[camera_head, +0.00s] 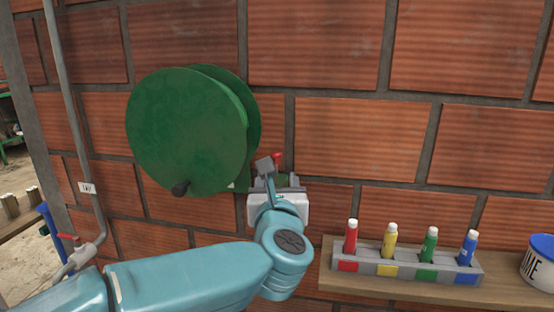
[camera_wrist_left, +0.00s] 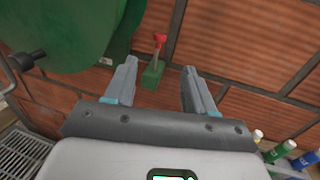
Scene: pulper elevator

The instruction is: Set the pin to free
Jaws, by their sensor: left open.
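The pin, with a red knob (camera_head: 277,159), sits beside the lower right of the green drum on the brick wall. In the left wrist view its red knob (camera_wrist_left: 160,40) stands on a short stem above a small green block (camera_wrist_left: 152,76). The green drum (camera_head: 188,130) has a dark handle (camera_head: 181,189) at its lower edge. My left gripper (camera_head: 272,172) is open just in front of the pin and partly hides it. In the left wrist view the open fingers (camera_wrist_left: 160,85) have the green block between and beyond them, with no visible contact. My right gripper is not in view.
A wooden shelf (camera_head: 370,285) at lower right holds a rack (camera_head: 405,264) of red, yellow, green and blue markers and a white and blue tub (camera_head: 540,262). A grey pipe (camera_head: 75,120) with a red-handled valve (camera_head: 68,237) runs down the left side.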

